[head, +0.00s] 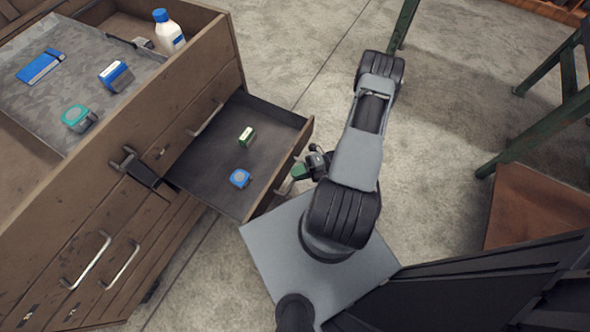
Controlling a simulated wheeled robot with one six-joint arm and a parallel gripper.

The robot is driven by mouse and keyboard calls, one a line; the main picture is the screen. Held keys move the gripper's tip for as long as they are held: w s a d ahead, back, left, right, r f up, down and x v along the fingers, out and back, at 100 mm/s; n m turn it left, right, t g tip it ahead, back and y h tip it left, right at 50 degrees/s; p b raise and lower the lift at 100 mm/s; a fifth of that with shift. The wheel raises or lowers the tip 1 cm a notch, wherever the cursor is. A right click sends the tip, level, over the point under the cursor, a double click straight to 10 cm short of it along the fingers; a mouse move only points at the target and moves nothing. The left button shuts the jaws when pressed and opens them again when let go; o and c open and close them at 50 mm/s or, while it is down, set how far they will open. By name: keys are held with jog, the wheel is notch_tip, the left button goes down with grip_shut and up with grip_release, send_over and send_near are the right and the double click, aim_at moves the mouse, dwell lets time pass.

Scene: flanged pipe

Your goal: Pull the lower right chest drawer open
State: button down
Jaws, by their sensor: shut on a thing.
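The brown wooden chest (85,205) fills the left of the head view. Its lower right drawer (205,165) stands well out from the chest front, with its dark inside showing. Most of the handle is hidden by the drawer front and the gripper.
A blue-capped white bottle (170,36), a blue-and-white box (115,77), a teal tape measure (78,117) and a blue flat item (41,67) are on the chest top. Green metal legs (545,130) stand at right. Concrete floor (440,110) is bare beyond my arm.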

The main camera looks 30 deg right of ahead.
jog(key=c, duration=1.2)
grip_release()
jog(key=shift+o, duration=0.2)
jog(key=shift+d, duration=0.1)
jog(key=p+v, duration=0.1)
jog(key=v, duration=1.2)
jog(key=shift+d, duration=0.3)
jog(key=shift+s, duration=0.1)
